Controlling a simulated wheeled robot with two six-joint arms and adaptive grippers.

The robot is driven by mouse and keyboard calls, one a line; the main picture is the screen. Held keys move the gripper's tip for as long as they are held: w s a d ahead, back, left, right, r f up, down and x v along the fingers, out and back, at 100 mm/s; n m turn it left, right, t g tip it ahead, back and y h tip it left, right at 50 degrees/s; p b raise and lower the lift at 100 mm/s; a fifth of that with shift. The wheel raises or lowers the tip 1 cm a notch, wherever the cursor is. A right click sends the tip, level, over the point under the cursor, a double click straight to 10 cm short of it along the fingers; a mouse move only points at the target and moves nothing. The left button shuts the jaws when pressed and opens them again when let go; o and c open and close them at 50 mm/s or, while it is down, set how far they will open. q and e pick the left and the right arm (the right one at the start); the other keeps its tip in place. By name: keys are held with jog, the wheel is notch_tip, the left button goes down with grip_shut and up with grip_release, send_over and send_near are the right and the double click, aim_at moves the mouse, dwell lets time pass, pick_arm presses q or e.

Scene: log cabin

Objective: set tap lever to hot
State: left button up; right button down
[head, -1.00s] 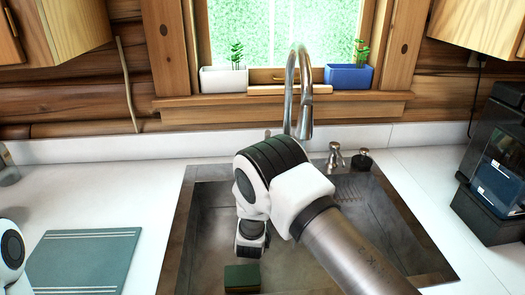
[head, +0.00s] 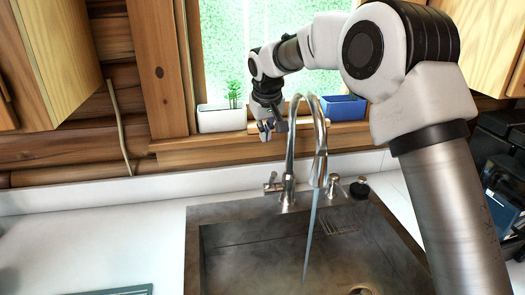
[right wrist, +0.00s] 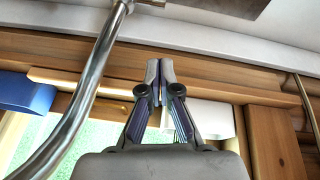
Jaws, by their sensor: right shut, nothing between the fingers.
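The steel tap (head: 290,160) stands behind the sink, its curved spout arching up and over. A stream of water (head: 310,230) runs from the spout into the sink. A small tap lever (head: 271,186) sits at the left of the tap's base; which setting it is at I cannot tell. My right gripper (head: 270,130) is shut and empty, in front of the window sill, above the lever and left of the spout. In the right wrist view its fingertips (right wrist: 160,68) meet, with the tap's pipe (right wrist: 85,95) to their left. My left gripper is not in view.
The sink (head: 250,215) lies below the tap. A soap dispenser (head: 333,187) and a black-capped fitting (head: 360,188) stand right of it. White (head: 221,118) and blue (head: 343,107) planters sit on the sill. The left counter (head: 100,240) is mostly clear.

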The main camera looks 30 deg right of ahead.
jog(key=p, duration=0.2)
send_over(270, 183)
jog(key=w, duration=0.4)
notch_tip(270, 183, down, 8)
jog(key=s+f+p, duration=0.1)
jog(key=s+f, duration=0.2)
jog(key=shift+s, duration=0.3)
jog(key=shift+w+f, duration=0.1)
jog(key=shift+f, duration=0.1)
jog(key=shift+w, duration=0.1)
